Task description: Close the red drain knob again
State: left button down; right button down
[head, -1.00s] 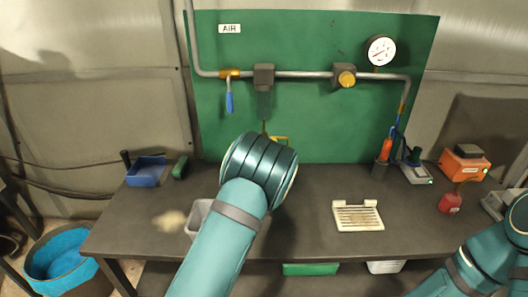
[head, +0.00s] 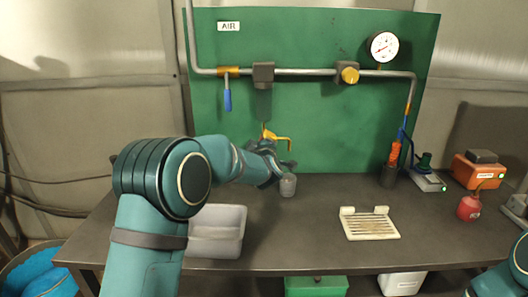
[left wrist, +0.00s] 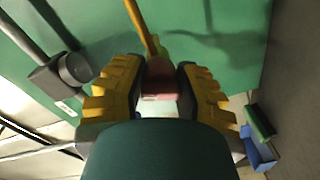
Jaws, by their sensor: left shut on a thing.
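My left gripper (head: 274,166) reaches in front of the green panel, below the air pipe's filter bowl (head: 263,104). In the left wrist view its yellow ribbed fingers (left wrist: 158,85) are shut on a small reddish piece, which looks like the red drain knob (left wrist: 160,78). A yellow rod (left wrist: 141,28) runs towards it. In the head view the knob is hidden by the gripper, and a yellow bent piece (head: 277,137) shows just above. Whether the knob is turned open or shut cannot be told. My right gripper is out of view.
A grey cup (head: 288,186) is close below the left gripper. A grey tub (head: 217,230) stands on the bench (head: 300,240), partly behind my left arm. A white slatted tray (head: 369,224) lies to the right. A blue-handled valve (head: 228,98) hangs at upper left.

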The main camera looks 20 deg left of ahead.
pick_arm(q)
jog(key=shift+d+r+n, duration=0.1)
jog(key=shift+r+n, duration=0.05)
jog(key=shift+n, duration=1.55)
jog(key=c, duration=0.6)
grip_release()
jog(key=shift+d, duration=0.1)
jog(key=v, duration=1.2)
